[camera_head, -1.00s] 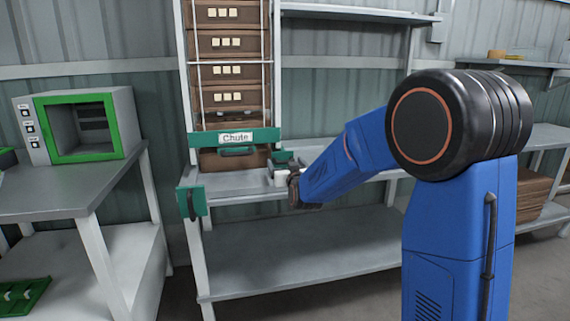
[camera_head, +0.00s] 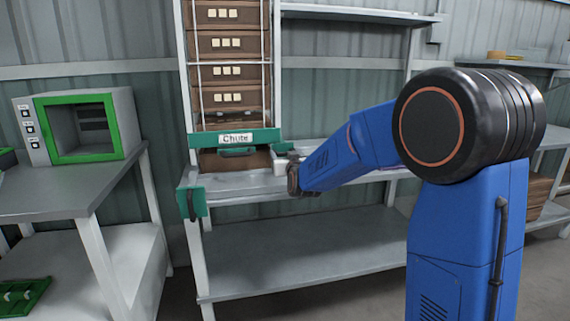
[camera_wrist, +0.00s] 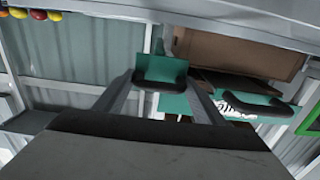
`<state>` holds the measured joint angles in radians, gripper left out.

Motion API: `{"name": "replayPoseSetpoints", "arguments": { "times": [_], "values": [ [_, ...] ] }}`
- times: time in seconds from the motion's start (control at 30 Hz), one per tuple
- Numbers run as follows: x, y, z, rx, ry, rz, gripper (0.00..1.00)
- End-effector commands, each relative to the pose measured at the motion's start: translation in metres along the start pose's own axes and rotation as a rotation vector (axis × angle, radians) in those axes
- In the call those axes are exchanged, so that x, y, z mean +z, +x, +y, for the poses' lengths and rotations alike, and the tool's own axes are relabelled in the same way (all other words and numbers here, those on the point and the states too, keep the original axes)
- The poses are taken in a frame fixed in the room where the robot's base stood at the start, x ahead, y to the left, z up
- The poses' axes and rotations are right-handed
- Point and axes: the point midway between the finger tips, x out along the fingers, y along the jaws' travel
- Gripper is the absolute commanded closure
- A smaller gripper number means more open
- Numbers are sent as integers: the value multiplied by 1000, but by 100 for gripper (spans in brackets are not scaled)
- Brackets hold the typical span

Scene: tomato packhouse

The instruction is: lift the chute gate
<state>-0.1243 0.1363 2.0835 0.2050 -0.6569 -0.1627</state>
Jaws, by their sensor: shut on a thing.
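A teal bar (camera_head: 258,137) with a white sign reading "Chute" crosses the front of the stacked brown trays, with a dark handle (camera_head: 237,152) below the sign. Just to its right is a small teal plate (camera_head: 283,147), which I take for the chute gate. In the wrist view this plate (camera_wrist: 160,66) has a dark grip bar (camera_wrist: 160,84) that lies between my two grey fingers. My gripper (camera_head: 281,166) is shut on it. My arm partly hides this area in the head view, and the wrist view shows the sign upside down.
A grey bench (camera_head: 245,187) runs under the chute. Another teal plate (camera_head: 192,202) with a dark handle hangs at its left front corner. A green-framed box (camera_head: 86,125) stands on the left table (camera_head: 70,185). The lower shelf (camera_head: 300,262) is bare.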

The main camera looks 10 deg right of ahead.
Motion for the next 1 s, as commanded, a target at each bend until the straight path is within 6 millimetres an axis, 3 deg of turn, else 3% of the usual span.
{"name": "replayPoseSetpoints", "arguments": {
  "times": [0.03, 0.1, 0.23, 0.4, 0.67, 0.7, 0.73, 1.0],
  "values": [
    [-20, 0, 0, 1, 1, 10, 76],
    [-38, 0, 0, 0, 2, 10, 76],
    [-63, 0, 0, 1, 1, 7, 76],
    [-75, 0, 0, 0, 0, 4, 76],
    [-77, 0, 0, 0, 0, 9, 76],
    [-78, 0, 0, 0, 0, 9, 27],
    [-78, 0, 0, 0, 0, 9, 20],
    [-75, 0, 0, 0, 0, 5, 18]
  ]
}}
